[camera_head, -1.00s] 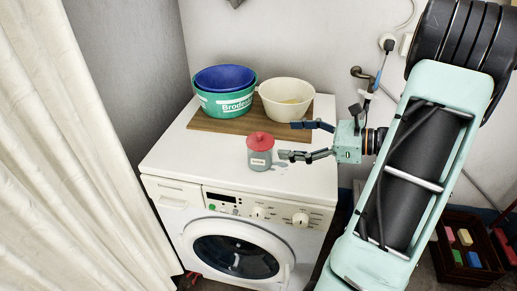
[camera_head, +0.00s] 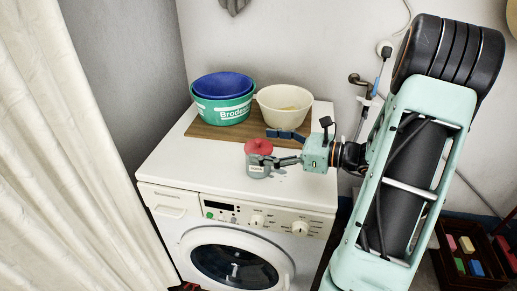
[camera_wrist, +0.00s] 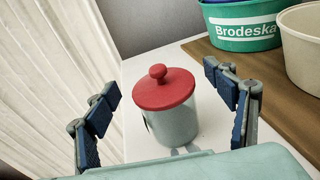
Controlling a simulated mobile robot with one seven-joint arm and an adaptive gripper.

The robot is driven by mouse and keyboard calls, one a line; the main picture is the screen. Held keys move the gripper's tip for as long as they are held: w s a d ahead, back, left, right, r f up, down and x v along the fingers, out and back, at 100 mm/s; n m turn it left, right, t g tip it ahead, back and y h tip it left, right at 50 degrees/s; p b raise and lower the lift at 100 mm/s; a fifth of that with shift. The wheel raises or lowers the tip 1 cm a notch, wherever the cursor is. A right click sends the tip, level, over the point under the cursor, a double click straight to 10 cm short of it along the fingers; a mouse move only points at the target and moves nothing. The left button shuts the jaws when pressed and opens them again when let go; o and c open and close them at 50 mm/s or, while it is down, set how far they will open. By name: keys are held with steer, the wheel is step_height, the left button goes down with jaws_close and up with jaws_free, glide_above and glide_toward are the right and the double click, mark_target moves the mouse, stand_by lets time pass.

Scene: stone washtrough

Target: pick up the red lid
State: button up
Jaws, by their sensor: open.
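The red lid (camera_head: 258,146) with its round knob sits on a grey jar (camera_head: 256,170) with a small label, on top of the washing machine. In the wrist view the lid (camera_wrist: 164,90) is on the jar (camera_wrist: 174,126), centred between my fingers. My gripper (camera_head: 268,147) reaches in from the right at about the jar's height; one finger passes in front of the jar, the other is behind it. In the wrist view my gripper (camera_wrist: 168,108) is open, with clear gaps on both sides of the jar and no visible contact.
A green tub (camera_head: 222,110) holding a blue bowl (camera_head: 221,85) and a cream bowl (camera_head: 284,108) stand on a wooden board (camera_head: 205,128) behind the jar. The washing machine top (camera_head: 185,160) is clear left of the jar. A curtain (camera_head: 75,150) hangs at left.

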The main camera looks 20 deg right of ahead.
steer(key=shift+x, duration=1.1)
steer(key=c, duration=1)
steer(key=shift+r, duration=0.15)
